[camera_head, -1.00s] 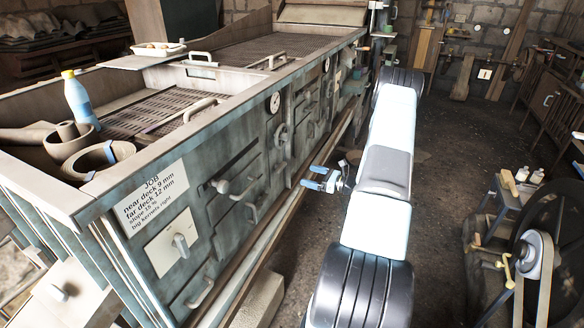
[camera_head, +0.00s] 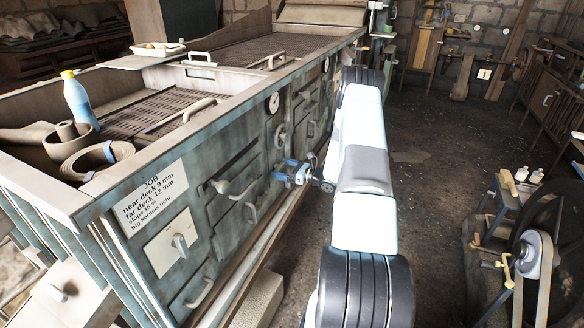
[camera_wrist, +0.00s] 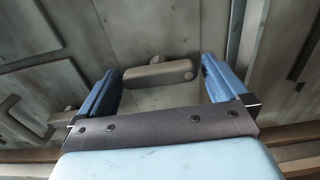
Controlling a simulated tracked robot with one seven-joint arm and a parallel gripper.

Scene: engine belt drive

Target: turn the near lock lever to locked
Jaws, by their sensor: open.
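In the wrist view a grey-beige lever (camera_wrist: 158,73) lies nearly level on the machine's front, with a round boss at its right end. It shows between the two blue fingers of my gripper (camera_wrist: 160,66), which is open. I cannot see any contact between fingers and lever. In the head view my gripper (camera_head: 285,171) points left at the front panel, right of the handles; it hides the panel part behind it. I cannot tell from the head view which lever this is, or read its locked mark.
A ledge runs below. A belt-driven wheel (camera_head: 528,258) stands at the right. Open floor lies between.

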